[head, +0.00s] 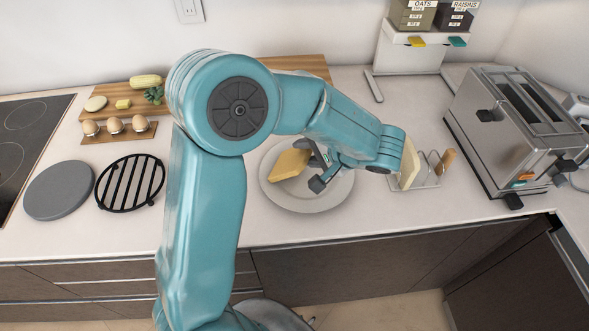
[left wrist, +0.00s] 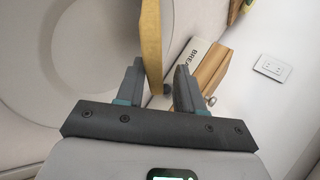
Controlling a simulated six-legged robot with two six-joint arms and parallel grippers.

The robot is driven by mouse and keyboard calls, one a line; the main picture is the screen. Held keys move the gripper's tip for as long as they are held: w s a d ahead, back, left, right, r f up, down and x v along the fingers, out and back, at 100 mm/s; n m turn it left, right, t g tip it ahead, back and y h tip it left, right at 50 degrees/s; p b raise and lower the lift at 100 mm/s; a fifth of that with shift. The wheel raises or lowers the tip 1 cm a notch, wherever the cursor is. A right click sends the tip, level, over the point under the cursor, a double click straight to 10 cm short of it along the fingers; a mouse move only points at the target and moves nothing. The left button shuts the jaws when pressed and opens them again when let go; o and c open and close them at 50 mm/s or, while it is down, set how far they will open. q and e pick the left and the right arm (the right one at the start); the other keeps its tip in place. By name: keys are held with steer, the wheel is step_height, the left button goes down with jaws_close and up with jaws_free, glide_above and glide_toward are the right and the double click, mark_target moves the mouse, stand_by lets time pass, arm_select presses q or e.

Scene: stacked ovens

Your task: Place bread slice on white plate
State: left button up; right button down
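A bread slice (head: 290,163) is over the white plate (head: 305,203) in the head view, tilted; whether it touches the plate is unclear. My left gripper (head: 320,169) is beside the slice, above the plate's right half. In the left wrist view the slice (left wrist: 151,45) stands edge-on between the fingers of my left gripper (left wrist: 160,85). It lies close to the left finger, and a gap shows between it and the right finger. The plate (left wrist: 45,45) shows as a pale round shape on the left. My right gripper is not visible.
A wire rack (head: 425,180) holding bread slices (head: 408,163) stands right of the plate, near a metal toaster (head: 510,125). A black trivet (head: 130,182), a grey disc (head: 58,190) and an egg holder (head: 117,130) are on the left. The counter front between trivet and plate is partly hidden by my arm.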

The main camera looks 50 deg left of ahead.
arm_select(q)
steer(key=shift+d, duration=0.1)
steer(key=p+v, duration=0.3)
steer(key=v, duration=0.5)
step_height(320, 180, up, 8)
steer(key=d+p, duration=0.2)
steer(key=p, duration=0.3)
steer(key=shift+d, duration=0.1)
